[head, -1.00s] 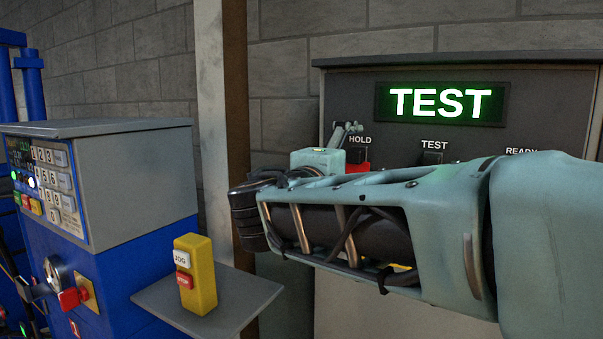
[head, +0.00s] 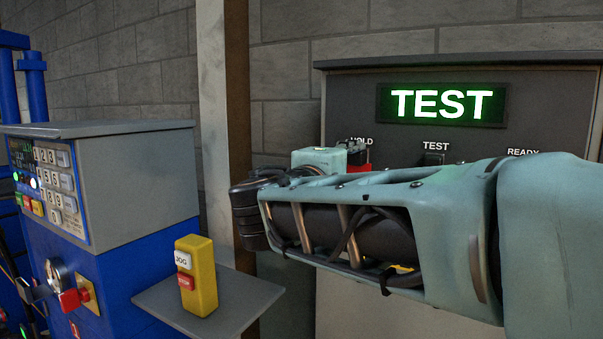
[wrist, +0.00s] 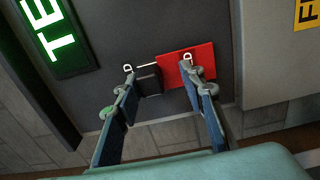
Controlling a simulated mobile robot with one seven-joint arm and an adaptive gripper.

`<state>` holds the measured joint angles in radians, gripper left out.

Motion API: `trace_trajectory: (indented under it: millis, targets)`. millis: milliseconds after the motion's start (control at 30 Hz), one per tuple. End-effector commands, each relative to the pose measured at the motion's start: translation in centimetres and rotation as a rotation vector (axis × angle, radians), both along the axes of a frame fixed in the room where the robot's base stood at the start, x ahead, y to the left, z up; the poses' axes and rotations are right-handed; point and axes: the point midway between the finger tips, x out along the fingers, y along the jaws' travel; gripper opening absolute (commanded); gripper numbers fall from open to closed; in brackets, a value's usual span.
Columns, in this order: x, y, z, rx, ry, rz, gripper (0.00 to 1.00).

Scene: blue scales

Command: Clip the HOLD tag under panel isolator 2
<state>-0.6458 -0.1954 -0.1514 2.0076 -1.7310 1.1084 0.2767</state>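The red tag (wrist: 195,62) lies against the dark panel face (wrist: 105,90), directly beside a black switch (wrist: 148,82) in the wrist view. In the head view the red tag (head: 359,168) shows just below the switch labelled HOLD, partly behind my arm. My gripper (wrist: 157,68) is open, its two blue-sided fingers apart. One fingertip is at the label side of the switch; the other covers part of the tag and its lettering. The fingertips also show in the head view (head: 352,146), over the HOLD label. Whether they touch anything I cannot tell. No isolator number is readable.
A green lit TEST display (head: 442,104) sits above the switches marked TEST and READY. My arm hides the lower panel. A yellow JOG box (head: 196,275) stands on a grey shelf (head: 235,307). A blue machine (head: 120,250) is at left.

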Motion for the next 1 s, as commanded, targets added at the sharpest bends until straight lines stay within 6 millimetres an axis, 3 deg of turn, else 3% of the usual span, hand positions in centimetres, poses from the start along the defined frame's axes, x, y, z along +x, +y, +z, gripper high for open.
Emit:
trace_trajectory:
  millis: [33, 233, 1000]
  targets:
    - [0.0, -0.1, -0.3, 0.002, 0.006, -0.002, 0.22]
    - [0.0, -0.1, -0.6, 0.004, 0.011, -0.004, 0.0]
    - [-1.4, 0.9, -0.3, 0.003, 0.004, -0.002, 0.0]
